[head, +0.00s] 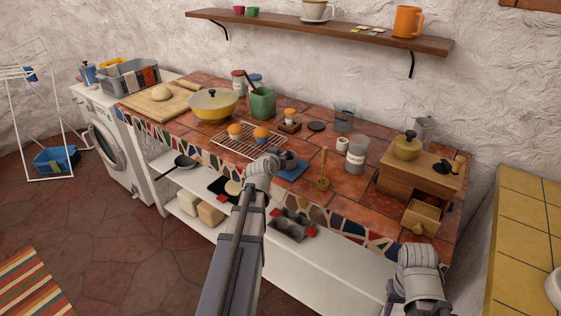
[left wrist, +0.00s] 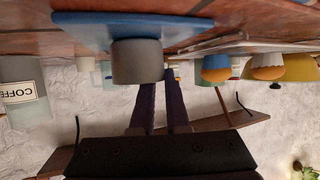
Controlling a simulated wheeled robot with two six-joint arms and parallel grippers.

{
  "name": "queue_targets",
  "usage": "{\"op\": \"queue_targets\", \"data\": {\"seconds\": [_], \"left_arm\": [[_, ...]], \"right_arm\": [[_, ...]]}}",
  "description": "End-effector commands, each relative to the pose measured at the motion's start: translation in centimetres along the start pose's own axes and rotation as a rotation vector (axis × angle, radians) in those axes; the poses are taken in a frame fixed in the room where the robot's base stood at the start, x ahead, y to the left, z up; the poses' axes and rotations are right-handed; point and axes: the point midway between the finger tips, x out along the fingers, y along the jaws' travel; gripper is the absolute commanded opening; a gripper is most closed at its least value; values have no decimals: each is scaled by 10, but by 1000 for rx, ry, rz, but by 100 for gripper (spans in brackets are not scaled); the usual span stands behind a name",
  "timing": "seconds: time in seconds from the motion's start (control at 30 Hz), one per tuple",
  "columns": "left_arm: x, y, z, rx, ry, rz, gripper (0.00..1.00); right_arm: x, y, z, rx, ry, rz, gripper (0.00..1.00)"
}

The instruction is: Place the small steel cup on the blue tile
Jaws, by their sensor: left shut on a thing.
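The small steel cup (head: 289,157) is a short grey cylinder. It is upright over the blue tile (head: 294,173), which lies on the counter near its front edge. My left gripper (head: 279,160) is shut on the cup from the left; its fingers are mostly hidden by my wrist in the head view. In the left wrist view, which is upside down, the cup (left wrist: 137,61) overlaps the blue tile (left wrist: 85,20). I cannot tell whether its base touches the tile. My right arm is at lower right, in front of the counter; its fingers cannot be made out.
A wire rack (head: 240,140) with cupcakes lies left of the tile. A wooden pestle-like tool (head: 323,172) and a coffee jar (head: 356,155) stand to the right. A green crock (head: 263,104) stands behind. A wooden box (head: 405,178) with a yellow pot is farther right.

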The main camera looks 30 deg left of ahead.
Motion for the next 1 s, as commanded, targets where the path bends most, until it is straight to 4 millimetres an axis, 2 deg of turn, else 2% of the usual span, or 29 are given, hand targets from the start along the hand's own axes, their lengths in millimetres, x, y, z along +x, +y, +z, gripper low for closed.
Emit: {"op": "queue_targets", "data": {"seconds": [0.33,0.37,0.63,1.0], "left_arm": [[1,0,3,0,0,0,0],[1,0,3,0,0,0,14],[1,0,2,0,0,0,44],[-1,0,-1,0,0,0,44]], "right_arm": [[3,0,0,0,0,0,50],[3,0,0,0,0,0,50],[2,0,0,0,0,0,50],[-2,0,0,0,0,0,50]]}}
